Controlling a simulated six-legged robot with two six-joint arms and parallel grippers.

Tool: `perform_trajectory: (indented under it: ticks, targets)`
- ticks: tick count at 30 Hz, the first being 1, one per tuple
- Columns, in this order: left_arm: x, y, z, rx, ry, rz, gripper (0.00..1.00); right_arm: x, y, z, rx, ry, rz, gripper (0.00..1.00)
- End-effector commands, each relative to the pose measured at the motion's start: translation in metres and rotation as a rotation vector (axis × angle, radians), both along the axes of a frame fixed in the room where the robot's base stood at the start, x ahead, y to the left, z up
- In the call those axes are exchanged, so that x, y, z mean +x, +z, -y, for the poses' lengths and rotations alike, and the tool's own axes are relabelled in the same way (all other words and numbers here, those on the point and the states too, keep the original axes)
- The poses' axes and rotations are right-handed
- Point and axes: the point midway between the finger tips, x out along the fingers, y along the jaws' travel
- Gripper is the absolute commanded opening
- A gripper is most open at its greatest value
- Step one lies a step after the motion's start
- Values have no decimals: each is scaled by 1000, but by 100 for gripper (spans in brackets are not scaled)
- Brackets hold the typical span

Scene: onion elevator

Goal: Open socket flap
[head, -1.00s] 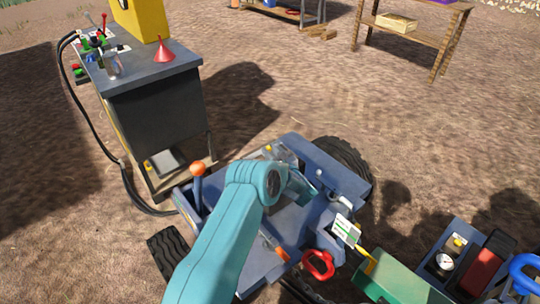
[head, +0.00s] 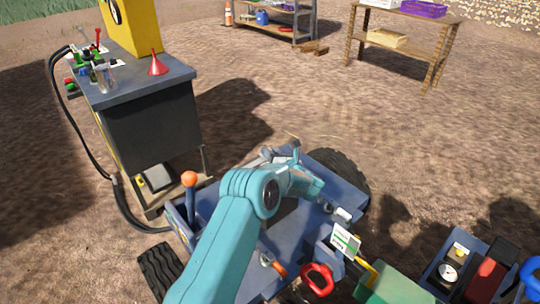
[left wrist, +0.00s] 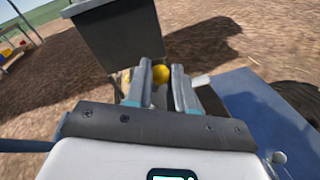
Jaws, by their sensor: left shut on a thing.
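My left arm reaches over the blue wheeled machine (head: 290,240), and my left gripper (head: 280,154) is at its far edge, small and partly hidden by my wrist. In the left wrist view, the fingers (left wrist: 160,88) are close around a yellow round part (left wrist: 160,74), which shows between their tips. I cannot tell whether this yellow part belongs to the socket flap. No socket or flap can be made out clearly; my fingers and wrist cover that spot. My right gripper is not seen.
An orange-topped lever (head: 190,180) rises beside my arm. A red ring handle (head: 317,279) and green box (head: 388,285) are at front right. Open dirt lies beyond.

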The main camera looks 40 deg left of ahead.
Motion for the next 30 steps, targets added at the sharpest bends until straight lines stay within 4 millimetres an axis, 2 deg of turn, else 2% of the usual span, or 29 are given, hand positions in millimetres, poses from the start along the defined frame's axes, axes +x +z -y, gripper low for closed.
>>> perform_trajectory:
  ticks: [10,11,13,23,26,30]
  targets:
    - [0,0,0,0,0,-3,0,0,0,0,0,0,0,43]
    - [0,0,0,0,0,-2,27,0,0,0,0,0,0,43]
    - [0,0,0,0,0,-2,49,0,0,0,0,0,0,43]
    - [0,0,2,0,-1,-2,49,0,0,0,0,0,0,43]
    - [-2,2,12,-1,-3,-3,49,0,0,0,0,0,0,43]
    - [-9,5,42,-1,-6,-4,49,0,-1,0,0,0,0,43]
